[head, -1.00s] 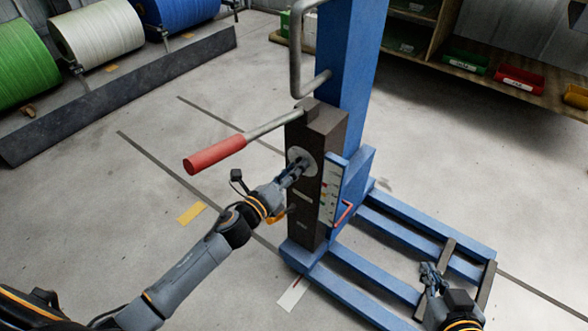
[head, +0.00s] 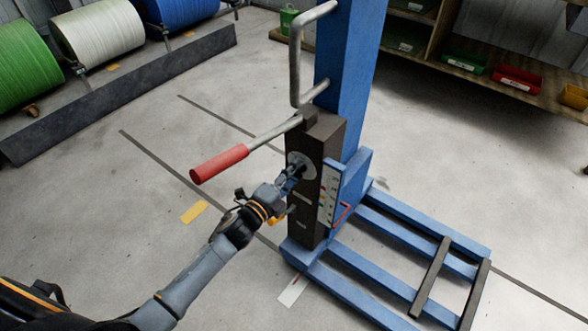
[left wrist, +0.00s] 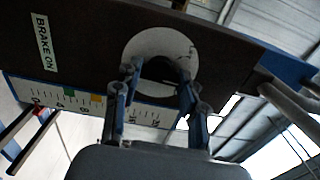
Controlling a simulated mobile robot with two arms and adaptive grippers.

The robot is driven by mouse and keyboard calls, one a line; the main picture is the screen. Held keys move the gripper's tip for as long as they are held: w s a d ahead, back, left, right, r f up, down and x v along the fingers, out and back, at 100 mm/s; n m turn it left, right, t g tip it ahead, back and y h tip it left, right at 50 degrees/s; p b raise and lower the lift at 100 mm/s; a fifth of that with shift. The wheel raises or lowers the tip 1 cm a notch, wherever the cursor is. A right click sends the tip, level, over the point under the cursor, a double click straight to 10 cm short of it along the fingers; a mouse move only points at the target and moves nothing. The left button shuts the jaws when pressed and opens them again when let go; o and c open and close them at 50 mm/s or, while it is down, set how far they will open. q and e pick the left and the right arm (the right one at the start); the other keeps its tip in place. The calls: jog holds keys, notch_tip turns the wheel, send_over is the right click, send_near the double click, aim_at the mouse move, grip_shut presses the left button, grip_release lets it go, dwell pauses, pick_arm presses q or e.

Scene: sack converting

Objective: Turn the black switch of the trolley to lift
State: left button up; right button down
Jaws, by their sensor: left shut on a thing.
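The blue trolley (head: 347,60) stands upright with a dark control box (head: 312,222) on its front. A round pale plate (head: 306,158) is on the box, and it also shows in the left wrist view (left wrist: 150,38). The black switch (left wrist: 158,70) sits on this plate between my gripper's fingers, which partly hide it, so its exact setting is unclear. My left gripper (head: 298,172) is shut on the switch. In the left wrist view its fingers (left wrist: 158,78) reach around both sides of the switch. My right gripper is out of view.
A red-gripped lever (head: 219,163) sticks out left above my left gripper. A bent grey handle (head: 296,50) is higher up. Blue fork legs (head: 400,235) extend right across the floor. A scale plate (left wrist: 95,105) and a BRAKE ON label (left wrist: 44,42) are near the switch.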

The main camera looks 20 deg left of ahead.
pick_arm(q)
jog(key=shift+n+p, duration=2.25)
jog(key=shift+n, duration=2.55)
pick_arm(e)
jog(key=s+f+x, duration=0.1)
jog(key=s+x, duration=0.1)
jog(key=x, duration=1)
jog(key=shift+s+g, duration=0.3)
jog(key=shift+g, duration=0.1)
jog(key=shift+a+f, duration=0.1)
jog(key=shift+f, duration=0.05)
pick_arm(q)
jog(key=o, duration=1.1)
jog(key=shift+o, duration=0.2)
